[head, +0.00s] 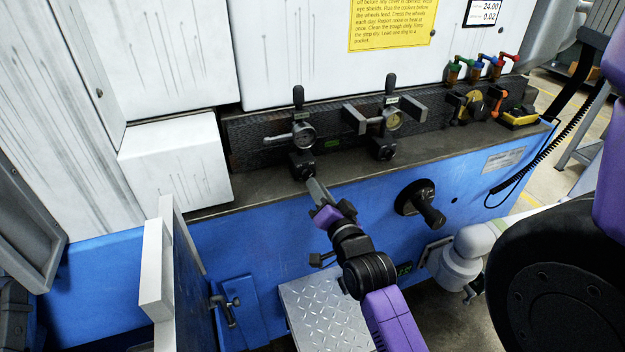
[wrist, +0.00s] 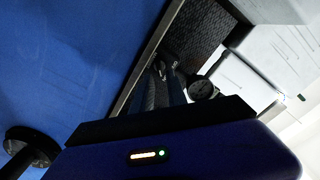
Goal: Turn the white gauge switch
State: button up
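The left gauge (head: 304,134) has a pale, whitish face, with a dark lever above it and a metal handle to its left. Its switch (head: 302,164) is a small black block on the ledge just below. My gripper (head: 314,186) points up at this switch from the front, with its tips close to the block. In the wrist view the fingers (wrist: 163,92) reach toward a small dark part at the ledge, and a round gauge (wrist: 202,90) shows beside them. The fingers look close together. Contact and any gap between them are unclear.
A second gauge (head: 393,120) with a yellowish face and its own black switch (head: 382,149) stand to the right. A black crank handle (head: 422,203) sticks out of the blue front panel. A white box (head: 175,160) stands left. Coloured valves (head: 478,68) are at far right.

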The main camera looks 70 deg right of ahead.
aim_at(310, 175)
jog(key=shift+x, duration=1.9)
jog(key=shift+c, duration=0.2)
grip_shut()
